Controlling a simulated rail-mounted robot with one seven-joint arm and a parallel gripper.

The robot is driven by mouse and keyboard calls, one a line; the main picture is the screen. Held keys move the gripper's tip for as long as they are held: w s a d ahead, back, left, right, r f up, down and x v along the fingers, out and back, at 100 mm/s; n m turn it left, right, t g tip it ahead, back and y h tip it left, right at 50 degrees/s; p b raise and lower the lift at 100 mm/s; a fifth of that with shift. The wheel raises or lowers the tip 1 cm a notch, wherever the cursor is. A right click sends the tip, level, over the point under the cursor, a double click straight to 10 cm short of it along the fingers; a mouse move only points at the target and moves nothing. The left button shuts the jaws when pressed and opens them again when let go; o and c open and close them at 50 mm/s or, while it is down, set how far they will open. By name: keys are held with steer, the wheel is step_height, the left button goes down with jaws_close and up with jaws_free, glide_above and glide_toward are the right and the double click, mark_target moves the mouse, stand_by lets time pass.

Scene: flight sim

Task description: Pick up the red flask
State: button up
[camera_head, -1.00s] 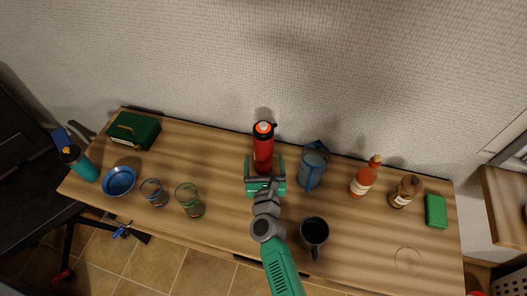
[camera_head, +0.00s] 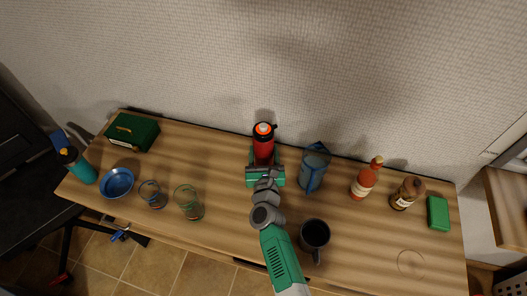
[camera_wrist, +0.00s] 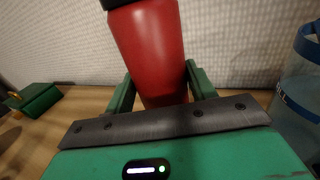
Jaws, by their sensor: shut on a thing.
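The red flask (camera_head: 263,148) stands upright near the back edge of the wooden table, with a black and orange top. My gripper (camera_head: 265,165) reaches it from the front, with its green fingers on either side of the flask's body. In the wrist view, the red flask (camera_wrist: 149,50) fills the space between the two fingers of my gripper (camera_wrist: 158,90), which is shut on it. The flask's lower end is hidden behind the gripper body. I cannot tell whether its base touches the table.
A blue pitcher (camera_head: 313,168) stands close on the right, and a dark mug (camera_head: 314,236) is right of my arm. Further right are a sauce bottle (camera_head: 362,183) and a brown jar (camera_head: 406,193). Glasses (camera_head: 189,203) and a blue bowl (camera_head: 117,183) stand left.

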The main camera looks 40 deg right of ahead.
steer(key=shift+r, duration=0.2)
step_height(320, 180, up, 4)
steer(key=p, duration=0.2)
steer(key=shift+f+p, duration=0.1)
steer(key=shift+p, duration=0.2)
steer(key=p, duration=0.3)
glide_toward(264, 150)
steer(key=s, duration=0.3)
steer(key=s+a, duration=0.1)
steer(key=shift+s+r, duration=0.4)
